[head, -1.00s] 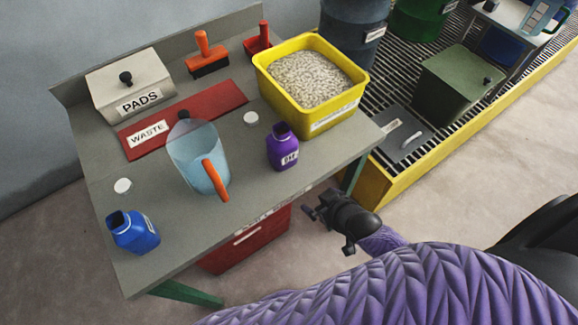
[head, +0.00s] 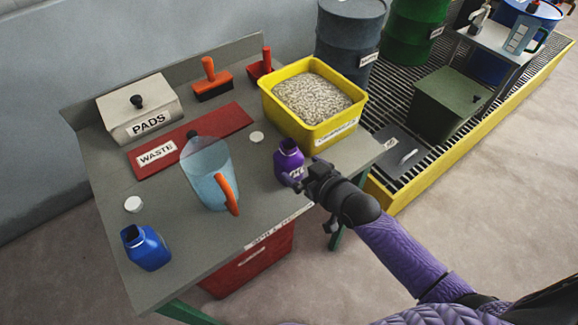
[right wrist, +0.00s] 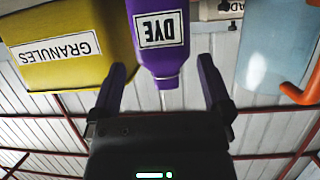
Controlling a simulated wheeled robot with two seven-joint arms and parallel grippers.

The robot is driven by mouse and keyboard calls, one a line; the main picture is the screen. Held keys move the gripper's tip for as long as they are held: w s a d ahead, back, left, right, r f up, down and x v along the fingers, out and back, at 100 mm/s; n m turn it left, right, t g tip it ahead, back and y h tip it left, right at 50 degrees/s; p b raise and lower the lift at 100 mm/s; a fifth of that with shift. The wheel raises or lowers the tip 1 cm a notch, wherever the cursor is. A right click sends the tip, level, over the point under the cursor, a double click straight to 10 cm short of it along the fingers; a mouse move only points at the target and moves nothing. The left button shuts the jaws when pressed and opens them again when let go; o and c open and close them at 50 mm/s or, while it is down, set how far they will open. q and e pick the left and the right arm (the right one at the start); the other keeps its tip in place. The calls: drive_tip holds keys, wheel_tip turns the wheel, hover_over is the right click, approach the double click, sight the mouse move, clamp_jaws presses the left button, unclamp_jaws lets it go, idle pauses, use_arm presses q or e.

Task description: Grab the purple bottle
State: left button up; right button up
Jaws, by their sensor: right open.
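The purple bottle (head: 289,160), open at the neck and labelled DYE, stands upright on the grey table near its front right edge. In the right wrist view the bottle (right wrist: 160,50) is between the tips of my two fingers, with a gap visible on each side. My right gripper (head: 297,182) is open at the near side of the bottle, at the table edge, and covers its lower part in the head view. The jaws also show open in the right wrist view (right wrist: 162,75). My left gripper is not in view.
A yellow tub of granules (head: 345,128) stands close behind the bottle. A clear jug with an orange handle (head: 208,178) stands to its left, with a white cap (head: 257,137) between. A blue bottle (head: 146,248) is at the front left. A red bin (head: 250,263) sits under the table.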

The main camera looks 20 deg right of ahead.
sight(289, 160)
drive_tip(key=b+x, duration=0.2)
drive_tip(key=x, duration=0.4)
drive_tip(key=shift+a+f+b, duration=0.2)
drive_tip(key=shift+f+b, duration=0.05)
drive_tip(key=shift+b, duration=0.15)
drive_tip(key=shift+w, duration=0.1)
drive_tip(key=shift+r, duration=0.15)
drive_tip(key=c, duration=1.3)
